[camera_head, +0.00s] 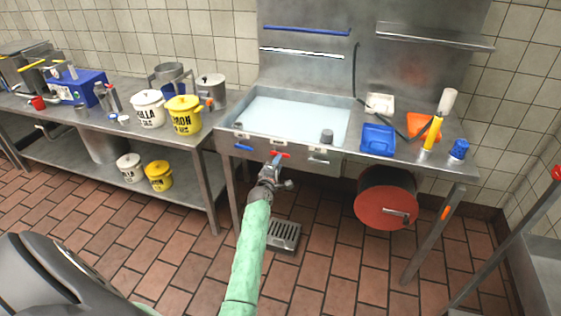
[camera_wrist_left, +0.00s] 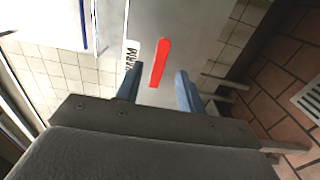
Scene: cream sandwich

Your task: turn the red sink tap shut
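The red tap handle (camera_head: 283,154) is on the front panel of the steel sink (camera_head: 232,127), right of a blue tap handle (camera_head: 243,147). My left gripper (camera_head: 275,164) is just below and in front of the red handle. In the left wrist view, the red handle (camera_wrist_left: 160,62) shows as an upright-looking bar between the two blue-grey fingers of the left gripper (camera_wrist_left: 158,75). Those fingers are apart, with gaps showing on both sides of the handle; contact cannot be made out. A label ending in "ARM" sits beside the handle. My right gripper is not in view.
A blue tray (camera_head: 378,139), an orange tray (camera_head: 423,125) and a yellow bottle (camera_head: 432,133) stand on the sink's right counter. White and yellow buckets (camera_head: 183,115) stand on the left table. A red round drum end (camera_head: 385,208) is under the counter. Tiled floor lies open in front.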

